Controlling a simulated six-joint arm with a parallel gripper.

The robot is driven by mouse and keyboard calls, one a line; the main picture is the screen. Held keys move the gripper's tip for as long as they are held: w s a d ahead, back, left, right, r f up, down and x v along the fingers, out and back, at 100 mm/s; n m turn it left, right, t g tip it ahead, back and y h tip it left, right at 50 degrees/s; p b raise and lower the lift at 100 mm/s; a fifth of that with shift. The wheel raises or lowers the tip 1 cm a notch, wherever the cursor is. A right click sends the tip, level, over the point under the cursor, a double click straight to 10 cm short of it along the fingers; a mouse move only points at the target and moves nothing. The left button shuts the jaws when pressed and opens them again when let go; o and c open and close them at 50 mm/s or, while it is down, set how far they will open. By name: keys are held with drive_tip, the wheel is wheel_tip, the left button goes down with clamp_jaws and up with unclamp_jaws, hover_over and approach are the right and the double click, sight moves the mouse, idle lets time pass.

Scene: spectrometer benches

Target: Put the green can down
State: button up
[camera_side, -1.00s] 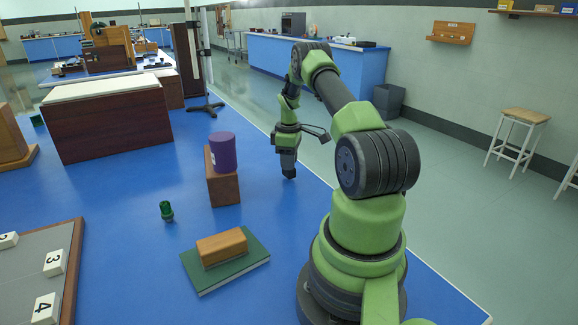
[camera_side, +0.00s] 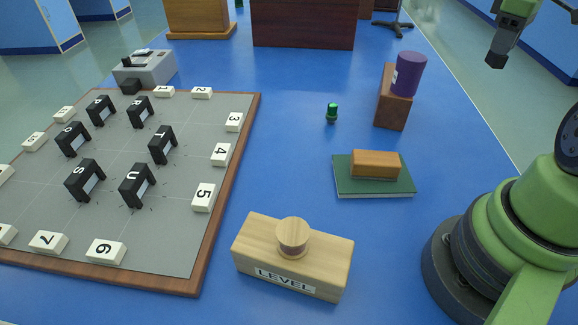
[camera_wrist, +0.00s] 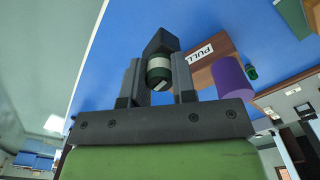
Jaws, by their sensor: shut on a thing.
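My gripper (camera_wrist: 160,82) is shut on a dark green can with a pale band (camera_wrist: 158,64) in the wrist view. A dark angular block shape shows just beyond the can; I cannot tell what it is. The can cannot be made out between the fingers there. A separate small green object (camera_side: 332,112) stands on the bench; it also shows in the wrist view (camera_wrist: 251,72).
A purple cylinder (camera_side: 409,74) stands on a brown block (camera_side: 392,108). A wooden bar (camera_side: 376,164) lies on a green slab (camera_side: 350,187). The LEVEL block (camera_side: 270,255) is in front. A grey board (camera_side: 130,225) with black arches fills the left. Blue bench shows between them.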

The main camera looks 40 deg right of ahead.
wheel_tip(320, 180, up, 4)
drive_tip(key=shift+r, duration=0.1)
drive_tip(key=w+a+n, duration=0.9)
drive_tip(key=w+a, duration=0.8)
drive_tip(key=a, duration=0.5)
drive_tip(key=a+n, duration=0.9)
drive_tip(key=a, duration=1.7)
drive_tip(key=shift+m, duration=0.3)
wheel_tip(320, 180, down, 21)
